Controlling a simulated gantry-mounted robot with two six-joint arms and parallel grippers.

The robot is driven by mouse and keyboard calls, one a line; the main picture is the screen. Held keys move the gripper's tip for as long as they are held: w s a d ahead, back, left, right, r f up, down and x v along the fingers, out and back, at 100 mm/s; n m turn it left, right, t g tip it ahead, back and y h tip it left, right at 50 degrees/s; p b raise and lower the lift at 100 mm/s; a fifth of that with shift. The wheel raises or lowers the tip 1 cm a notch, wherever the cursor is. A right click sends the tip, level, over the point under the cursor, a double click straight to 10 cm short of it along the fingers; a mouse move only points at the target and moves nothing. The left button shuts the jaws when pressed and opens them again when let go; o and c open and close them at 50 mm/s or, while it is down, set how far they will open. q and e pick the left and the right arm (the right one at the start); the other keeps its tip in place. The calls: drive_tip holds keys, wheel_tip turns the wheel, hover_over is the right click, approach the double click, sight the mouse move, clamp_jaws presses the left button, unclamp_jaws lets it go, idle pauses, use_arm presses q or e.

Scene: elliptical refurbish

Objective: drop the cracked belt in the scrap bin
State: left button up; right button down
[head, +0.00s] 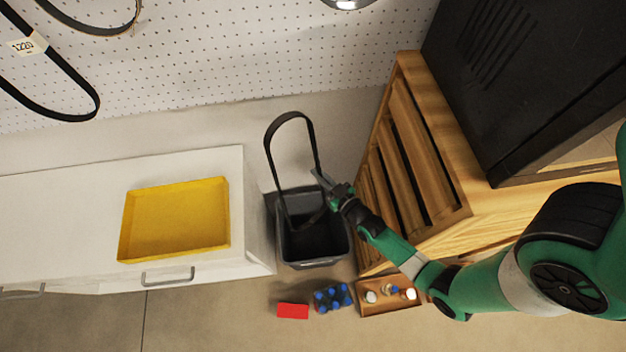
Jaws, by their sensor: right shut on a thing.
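The cracked belt is a black loop (271,146) in the head view. It hangs from my right gripper (325,181), which is shut on its right side. The lower part of the loop reaches over or into the opening of the grey scrap bin (318,262); its depth there is hard to tell. The bin stands on the floor between the white cabinet and the wooden crate. Any crack in the belt is too small to see. My left gripper is not in view.
A white cabinet (75,210) with a yellow tray (124,228) stands left of the bin. A slatted wooden crate (440,160) under a black machine (530,70) is close on the right. A red block (293,311), a blue-topped item (333,298) and a small wooden box (390,309) lie in front.

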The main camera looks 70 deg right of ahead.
use_arm(q)
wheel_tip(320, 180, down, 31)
drive_tip(key=b, duration=2.9)
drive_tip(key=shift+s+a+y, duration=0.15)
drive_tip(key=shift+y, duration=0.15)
use_arm(e)
wheel_tip(320, 180, down, 32)
drive_tip(key=d+g+h, duration=0.1)
drive_tip(key=d, duration=0.2)
drive_tip(key=shift+s+r+m, duration=0.2)
drive_tip(key=shift+s+m, duration=0.2)
drive_tip(key=c, duration=0.9)
unclamp_jaws()
drive_tip(key=shift+c, duration=0.2)
drive_tip(key=shift+r, duration=0.1)
